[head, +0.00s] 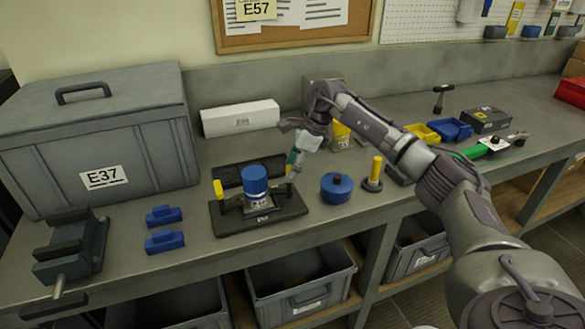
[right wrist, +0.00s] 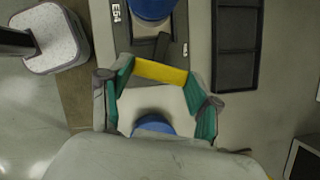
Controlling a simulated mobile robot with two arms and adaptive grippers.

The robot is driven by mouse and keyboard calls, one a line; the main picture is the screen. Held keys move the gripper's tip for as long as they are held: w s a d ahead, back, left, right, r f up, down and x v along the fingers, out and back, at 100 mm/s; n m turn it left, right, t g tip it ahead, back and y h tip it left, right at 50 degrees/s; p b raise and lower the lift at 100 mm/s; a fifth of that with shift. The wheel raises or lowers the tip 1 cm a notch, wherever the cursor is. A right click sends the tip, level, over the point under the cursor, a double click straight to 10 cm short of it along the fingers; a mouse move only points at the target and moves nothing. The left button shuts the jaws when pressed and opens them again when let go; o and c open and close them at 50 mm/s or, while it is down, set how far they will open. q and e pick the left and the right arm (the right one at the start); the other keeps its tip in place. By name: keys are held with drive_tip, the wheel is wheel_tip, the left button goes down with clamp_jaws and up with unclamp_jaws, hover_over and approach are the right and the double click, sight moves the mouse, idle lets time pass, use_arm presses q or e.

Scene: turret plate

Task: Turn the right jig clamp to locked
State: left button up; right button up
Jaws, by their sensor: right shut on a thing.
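The dark jig plate (head: 288,207) lies on the bench, with a blue-topped cylinder (head: 255,180) at its middle. The left jig clamp (head: 218,189) has a yellow handle standing up. The right jig clamp (head: 289,173) is at the plate's right side, mostly hidden by my right gripper (head: 292,168). In the right wrist view, the clamp's yellow handle (right wrist: 160,72) lies across between the green fingertips, and my right gripper (right wrist: 160,80) is shut on it. The blue cylinder top also shows there (right wrist: 152,6). I cannot tell the clamp's exact angle. My left gripper is not in view.
A blue knobbed pot (head: 336,188) and a yellow-handled post (head: 374,173) stand right of the plate. A dark tray (head: 228,172) lies behind it. Blue blocks (head: 165,241), a vise (head: 72,248) and a grey E37 case (head: 150,135) are at left.

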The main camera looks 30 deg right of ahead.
drive_tip(key=shift+w+r+n+g+y, duration=0.15)
drive_tip(key=shift+n+g, duration=0.2)
drive_tip(key=shift+n, duration=0.6)
drive_tip(key=shift+w+f+n+g+y, duration=0.15)
drive_tip(key=shift+n+g, duration=0.2)
drive_tip(key=shift+n, duration=0.6)
drive_tip(key=shift+s+r, duration=0.1)
drive_tip(key=o, duration=1.1)
drive_tip(key=shift+o, duration=0.2)
drive_tip(key=shift+d, duration=0.1)
drive_tip(key=v, duration=1.2)
